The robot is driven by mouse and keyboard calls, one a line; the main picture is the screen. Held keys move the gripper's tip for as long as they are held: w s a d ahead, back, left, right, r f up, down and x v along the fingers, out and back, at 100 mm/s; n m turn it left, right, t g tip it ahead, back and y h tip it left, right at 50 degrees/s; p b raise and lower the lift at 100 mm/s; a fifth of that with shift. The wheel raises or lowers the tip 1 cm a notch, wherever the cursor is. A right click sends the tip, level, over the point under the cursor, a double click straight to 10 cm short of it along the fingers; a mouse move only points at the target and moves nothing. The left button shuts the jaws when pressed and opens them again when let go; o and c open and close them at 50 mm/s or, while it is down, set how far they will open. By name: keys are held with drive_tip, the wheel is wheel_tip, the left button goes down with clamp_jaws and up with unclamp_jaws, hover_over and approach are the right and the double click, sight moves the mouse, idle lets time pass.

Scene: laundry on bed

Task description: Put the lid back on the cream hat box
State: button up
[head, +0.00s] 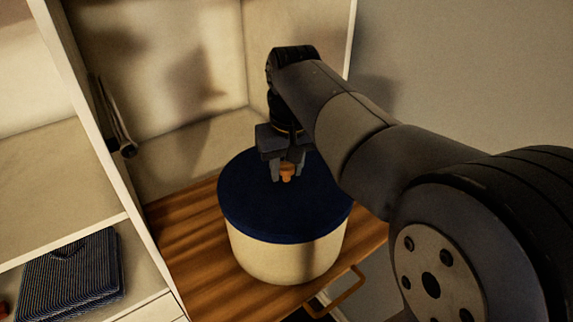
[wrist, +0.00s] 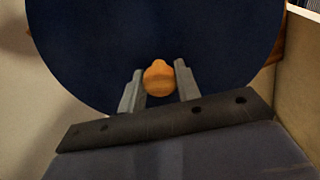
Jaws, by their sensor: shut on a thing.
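The cream hat box (head: 290,262) stands upright on a wooden surface in the head view. The round dark blue lid (head: 247,205) is on top of the box and covers its opening. The lid looks level, and I see no gap at the front rim. My gripper (head: 286,175) is above the lid, shut on its small orange knob (head: 287,170). In the wrist view the two fingers stand either side of the knob (wrist: 159,79), with the blue lid (wrist: 150,35) behind it. The far side of the rim is partly hidden by my arm.
The wooden surface (head: 190,250) is clear left of the box. Cream cabinet walls (head: 170,75) stand behind, with a dark rail (head: 112,115) at left. Folded striped cloth (head: 75,268) lies on a left shelf. A wooden handle (head: 345,293) sticks out at the front.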

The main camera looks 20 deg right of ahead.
idle(0.3)
drive_tip(key=o, duration=1.6)
drive_tip(key=shift+r, duration=0.1)
drive_tip(key=shift+r+p, duration=3.35)
drive_tip(key=shift+r, duration=0.1)
drive_tip(key=shift+c, duration=0.6)
clamp_jaws()
